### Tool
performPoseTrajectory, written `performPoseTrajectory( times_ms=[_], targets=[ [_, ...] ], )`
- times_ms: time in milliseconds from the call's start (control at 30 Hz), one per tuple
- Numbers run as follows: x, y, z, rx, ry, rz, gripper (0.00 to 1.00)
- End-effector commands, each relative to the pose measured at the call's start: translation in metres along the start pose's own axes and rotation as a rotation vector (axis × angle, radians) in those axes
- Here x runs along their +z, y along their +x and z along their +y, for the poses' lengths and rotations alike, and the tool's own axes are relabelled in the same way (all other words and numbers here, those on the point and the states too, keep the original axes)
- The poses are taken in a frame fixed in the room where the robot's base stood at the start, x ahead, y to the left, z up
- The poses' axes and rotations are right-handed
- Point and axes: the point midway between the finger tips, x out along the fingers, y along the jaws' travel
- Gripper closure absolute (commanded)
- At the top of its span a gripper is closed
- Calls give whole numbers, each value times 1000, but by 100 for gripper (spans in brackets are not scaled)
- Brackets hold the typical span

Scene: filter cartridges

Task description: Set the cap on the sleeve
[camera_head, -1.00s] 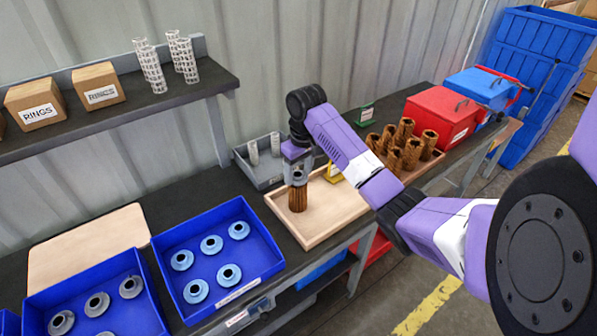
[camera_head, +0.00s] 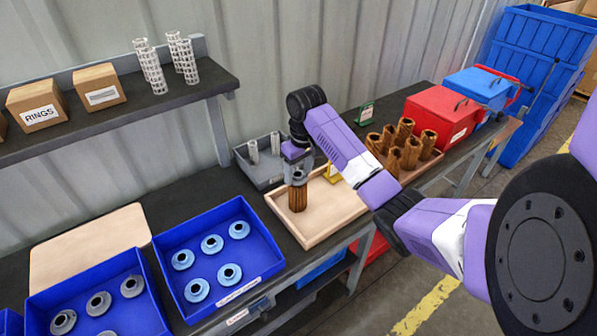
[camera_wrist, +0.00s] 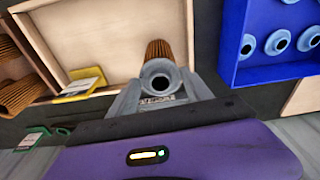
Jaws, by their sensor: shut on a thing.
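My gripper (camera_head: 298,172) points down over the wooden tray and is shut on a grey ring-shaped cap (camera_wrist: 160,81) with a dark centre hole. The cap also shows between the fingers in the head view (camera_head: 299,177). The brown pleated sleeve (camera_head: 298,199) stands upright in the light wooden tray (camera_head: 330,222), directly below the gripper. In the wrist view the sleeve (camera_wrist: 159,49) shows just beyond the cap, partly covered by it. The cap is at or just above the sleeve's top; I cannot tell whether they touch.
A blue tray (camera_head: 262,262) with several light-blue caps stands left of the wooden tray; another blue tray (camera_head: 140,312) holds grey caps. A grey bin (camera_head: 243,160) is behind. Several brown sleeves (camera_head: 411,152) stand farther right.

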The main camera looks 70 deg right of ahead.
Motion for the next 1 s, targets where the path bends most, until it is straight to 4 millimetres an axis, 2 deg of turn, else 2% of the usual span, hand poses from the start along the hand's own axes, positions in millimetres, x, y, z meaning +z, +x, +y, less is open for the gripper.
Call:
performPoseTrajectory(
  times_ms=[1000],
  targets=[
    [1,11,0,0,-1,0,80]
  ],
)
